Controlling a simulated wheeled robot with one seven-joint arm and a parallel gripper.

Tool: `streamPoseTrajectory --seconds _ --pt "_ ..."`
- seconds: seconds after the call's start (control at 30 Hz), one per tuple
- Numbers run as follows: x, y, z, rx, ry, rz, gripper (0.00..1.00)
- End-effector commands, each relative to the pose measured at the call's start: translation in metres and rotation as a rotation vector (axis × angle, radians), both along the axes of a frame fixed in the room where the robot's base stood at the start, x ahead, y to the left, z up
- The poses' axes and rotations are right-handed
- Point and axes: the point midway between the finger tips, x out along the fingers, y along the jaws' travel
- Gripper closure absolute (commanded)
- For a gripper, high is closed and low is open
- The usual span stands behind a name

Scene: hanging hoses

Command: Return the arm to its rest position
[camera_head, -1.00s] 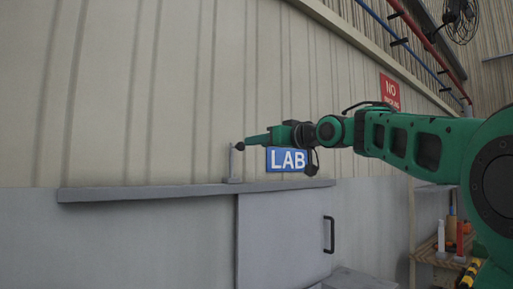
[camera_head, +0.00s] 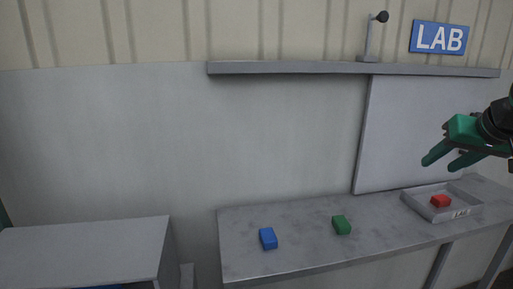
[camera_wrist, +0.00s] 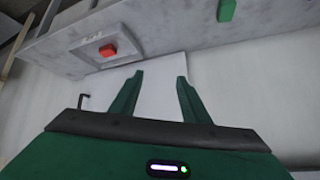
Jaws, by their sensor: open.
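My gripper (camera_head: 447,160) is at the right edge of the head view, with green fingers spread apart and nothing between them. It is above the grey bench and above the tray. In the wrist view the two fingers of my gripper (camera_wrist: 158,78) are also apart and empty, with pale wall behind them. Most of my arm is outside the head view.
A grey bench (camera_head: 290,212) holds a blue block (camera_head: 268,238), a green block (camera_head: 341,225) and a grey tray (camera_head: 420,208) with a red block (camera_head: 440,201) in it. A grey ledge (camera_head: 300,68) runs along the wall below a LAB sign (camera_head: 438,38).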

Motion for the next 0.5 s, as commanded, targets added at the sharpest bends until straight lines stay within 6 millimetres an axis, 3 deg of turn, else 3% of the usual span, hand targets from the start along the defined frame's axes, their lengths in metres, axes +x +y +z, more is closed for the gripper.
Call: streamPoseTrajectory --seconds 0.1,0.3,0.5 --pt "-0.052 0.003 -0.060 0.041 0.171 -0.056 0.58" --pt "-0.149 0.015 -0.142 0.111 0.457 -0.148 0.58" --pt "-0.225 0.029 -0.186 0.162 0.661 -0.213 0.58"
